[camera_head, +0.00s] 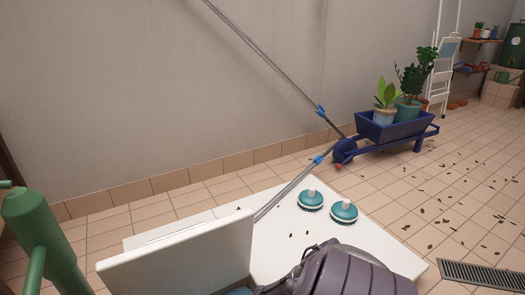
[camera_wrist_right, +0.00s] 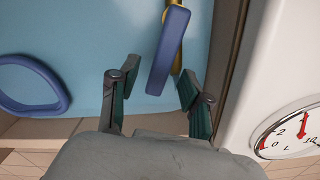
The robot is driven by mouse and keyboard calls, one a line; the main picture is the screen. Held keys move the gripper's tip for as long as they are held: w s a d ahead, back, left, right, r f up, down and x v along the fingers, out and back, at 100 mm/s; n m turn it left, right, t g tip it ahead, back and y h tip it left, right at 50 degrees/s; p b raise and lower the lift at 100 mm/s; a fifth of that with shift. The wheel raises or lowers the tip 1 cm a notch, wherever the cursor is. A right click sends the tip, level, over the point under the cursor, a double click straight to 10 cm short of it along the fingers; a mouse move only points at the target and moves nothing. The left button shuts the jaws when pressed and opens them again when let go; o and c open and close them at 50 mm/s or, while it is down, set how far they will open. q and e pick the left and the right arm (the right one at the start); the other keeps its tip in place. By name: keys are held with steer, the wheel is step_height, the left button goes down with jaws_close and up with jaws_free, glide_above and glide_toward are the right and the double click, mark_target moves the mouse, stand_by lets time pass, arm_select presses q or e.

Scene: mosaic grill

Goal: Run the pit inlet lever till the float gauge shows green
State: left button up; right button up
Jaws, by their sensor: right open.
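In the right wrist view a blue lever (camera_wrist_right: 168,52) on a brass-coloured stem (camera_wrist_right: 178,55) hangs tilted in front of a light blue panel. My left gripper is not in view.
A blue ring handle (camera_wrist_right: 33,84) is left of my right gripper. In the head view, two teal brushes (camera_head: 311,200) (camera_head: 343,212) rest on a white surface (camera_head: 275,240). A blue wheelbarrow (camera_head: 400,130) with potted plants, a floor drain (camera_head: 483,274) and a green post (camera_head: 42,235) also show.

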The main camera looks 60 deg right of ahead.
step_height(320, 180, up, 11)
stand_by(0.4)
steer(key=shift+r, duration=0.1)
stand_by(5.8)
